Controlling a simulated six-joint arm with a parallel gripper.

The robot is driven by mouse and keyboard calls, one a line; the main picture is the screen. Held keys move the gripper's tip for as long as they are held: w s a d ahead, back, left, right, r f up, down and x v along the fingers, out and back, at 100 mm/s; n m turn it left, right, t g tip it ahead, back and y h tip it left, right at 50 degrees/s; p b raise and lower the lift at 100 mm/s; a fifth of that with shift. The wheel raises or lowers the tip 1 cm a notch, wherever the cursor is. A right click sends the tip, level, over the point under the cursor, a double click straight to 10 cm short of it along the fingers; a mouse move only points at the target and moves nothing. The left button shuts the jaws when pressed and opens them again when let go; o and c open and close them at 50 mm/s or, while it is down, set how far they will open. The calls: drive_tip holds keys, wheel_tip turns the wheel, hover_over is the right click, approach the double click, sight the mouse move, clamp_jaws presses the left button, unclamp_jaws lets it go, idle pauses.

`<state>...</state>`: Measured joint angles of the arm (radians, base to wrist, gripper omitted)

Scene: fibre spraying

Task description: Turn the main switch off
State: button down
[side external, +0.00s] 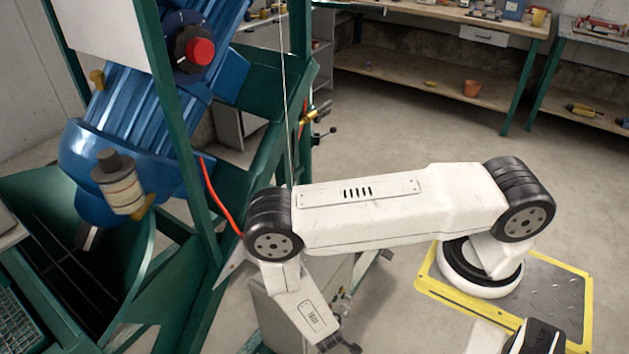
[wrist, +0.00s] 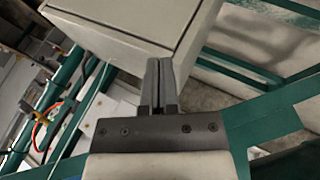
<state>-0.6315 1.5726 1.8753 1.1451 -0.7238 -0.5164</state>
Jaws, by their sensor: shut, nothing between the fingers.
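My gripper (wrist: 158,64) is shut and empty in the wrist view. Its two grey fingers lie side by side in front of a beige cabinet (wrist: 115,28), overlapping its edge in the picture; I cannot tell whether they touch it. A red knob (side external: 200,52) on a dark round base sits on the blue machine (side external: 135,95), high at the left and far from my gripper. No part is clearly marked as the main switch, and I cannot tell its position.
The green frame (side external: 180,130) stands left of my arm, with a red hose (side external: 215,195) hanging beside it. A wooden workbench (side external: 440,20) with items is at the back. Open concrete floor lies between the bench and my arm. Green bars (wrist: 270,115) cross the wrist view's right.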

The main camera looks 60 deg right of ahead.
wheel_tip(320, 180, up, 5)
drive_tip(key=shift+w+d+f+y, duration=1)
drive_tip(key=shift+w+d+y, duration=1.25)
drive_tip(key=shift+d, duration=0.95)
drive_tip(key=shift+s+d+r+y, duration=0.8)
drive_tip(key=shift+s+d+y, duration=1.8)
drive_tip(key=shift+d, duration=0.7)
wheel_tip(320, 180, down, 11)
drive_tip(key=shift+g, duration=0.4)
